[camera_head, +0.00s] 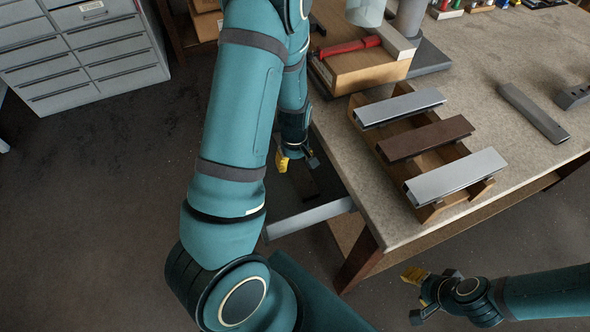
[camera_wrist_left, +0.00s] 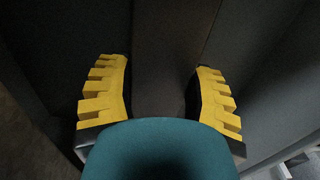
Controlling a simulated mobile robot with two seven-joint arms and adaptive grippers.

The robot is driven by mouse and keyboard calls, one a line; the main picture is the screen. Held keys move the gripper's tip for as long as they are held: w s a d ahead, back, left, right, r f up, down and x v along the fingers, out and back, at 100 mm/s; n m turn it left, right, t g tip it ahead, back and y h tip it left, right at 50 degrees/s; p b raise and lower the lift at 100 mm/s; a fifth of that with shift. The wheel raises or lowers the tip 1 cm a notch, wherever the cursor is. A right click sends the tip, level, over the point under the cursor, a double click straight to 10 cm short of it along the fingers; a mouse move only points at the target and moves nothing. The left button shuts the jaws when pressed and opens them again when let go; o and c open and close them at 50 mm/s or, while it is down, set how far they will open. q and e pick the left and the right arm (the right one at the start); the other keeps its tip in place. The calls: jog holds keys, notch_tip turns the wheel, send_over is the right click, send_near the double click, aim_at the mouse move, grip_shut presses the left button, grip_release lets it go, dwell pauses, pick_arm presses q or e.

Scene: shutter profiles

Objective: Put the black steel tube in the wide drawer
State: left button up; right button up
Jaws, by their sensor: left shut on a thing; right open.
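The wide drawer (camera_head: 310,218) is pulled out under the left side of the workbench, its grey front facing the camera. My left gripper (camera_head: 296,160) points down into the drawer opening, partly hidden by my arm. In the left wrist view, its yellow fingers (camera_wrist_left: 162,95) stand on both sides of a long dark bar, the black steel tube (camera_wrist_left: 165,50), and are shut on it. The tube shows only as a dark strip in the head view (camera_head: 304,184); whether it touches the drawer floor I cannot tell. My right gripper (camera_head: 418,296) is open and empty, off the bench front.
On the bench (camera_head: 400,226), a wooden rack (camera_head: 366,135) holds two silver profiles and a brown one (camera_head: 425,138). A dark grey bar (camera_head: 533,112) lies to the right. A cardboard box (camera_head: 365,68) with a red tool stands behind. A grey drawer cabinet (camera_head: 85,50) is at far left.

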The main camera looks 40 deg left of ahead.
aim_at(295, 169)
pick_arm(q)
jog(key=shift+f+b, duration=0.5)
jog(key=shift+f, duration=1.25)
jog(key=shift+f, duration=0.15)
jog(key=o, duration=1.3)
notch_tip(295, 169, up, 12)
jog(key=p, duration=0.4)
jog(key=shift+r, duration=0.2)
